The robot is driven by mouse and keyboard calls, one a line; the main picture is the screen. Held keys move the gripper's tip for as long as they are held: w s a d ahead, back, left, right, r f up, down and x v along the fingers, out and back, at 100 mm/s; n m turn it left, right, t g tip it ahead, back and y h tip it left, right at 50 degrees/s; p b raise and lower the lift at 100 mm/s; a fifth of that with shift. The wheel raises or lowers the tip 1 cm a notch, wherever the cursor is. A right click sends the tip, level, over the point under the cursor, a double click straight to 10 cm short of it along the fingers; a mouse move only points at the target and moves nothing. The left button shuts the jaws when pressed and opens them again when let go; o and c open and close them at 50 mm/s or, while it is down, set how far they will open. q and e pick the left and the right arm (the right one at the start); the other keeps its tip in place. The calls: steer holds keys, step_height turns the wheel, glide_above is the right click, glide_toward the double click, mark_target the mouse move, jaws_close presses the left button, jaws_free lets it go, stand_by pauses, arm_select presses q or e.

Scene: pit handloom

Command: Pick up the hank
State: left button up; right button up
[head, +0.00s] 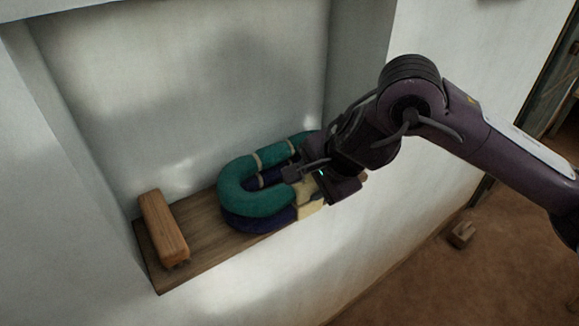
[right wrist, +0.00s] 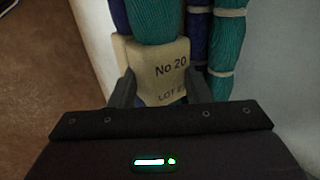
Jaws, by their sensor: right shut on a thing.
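A teal hank (head: 248,188) lies on the wooden shelf of a wall niche, on top of a dark blue hank (head: 258,221). Pale bands cross the teal strands. My right gripper (head: 307,181) reaches in from the right and is shut at the near side of the teal hank, on its cream label band. My left gripper is not in view.
The shelf (head: 205,225) has bare wood left of the hanks. A wooden block-like brush (head: 163,228) lies at its left end. Niche walls stand close behind and at the sides. A small block (head: 462,234) lies on the brown floor at right.

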steer(key=shift+c, duration=0.8)
steer(key=shift+r, duration=0.15)
steer(key=shift+s+d+r+b, duration=0.1)
steer(key=shift+d+r+b, duration=0.05)
steer(key=shift+r+b, duration=0.25)
step_height(320, 180, up, 6)
steer(key=shift+s+r+b, duration=0.1)
steer(key=shift+r+b, duration=0.05)
steer(key=shift+b, duration=0.15)
steer(key=s+d+b, duration=0.3)
steer(key=s+d, duration=0.8)
steer(key=s, duration=0.5)
steer(key=shift+d, duration=0.25)
steer(key=shift+w+f, duration=0.1)
steer(key=shift+f, duration=0.1)
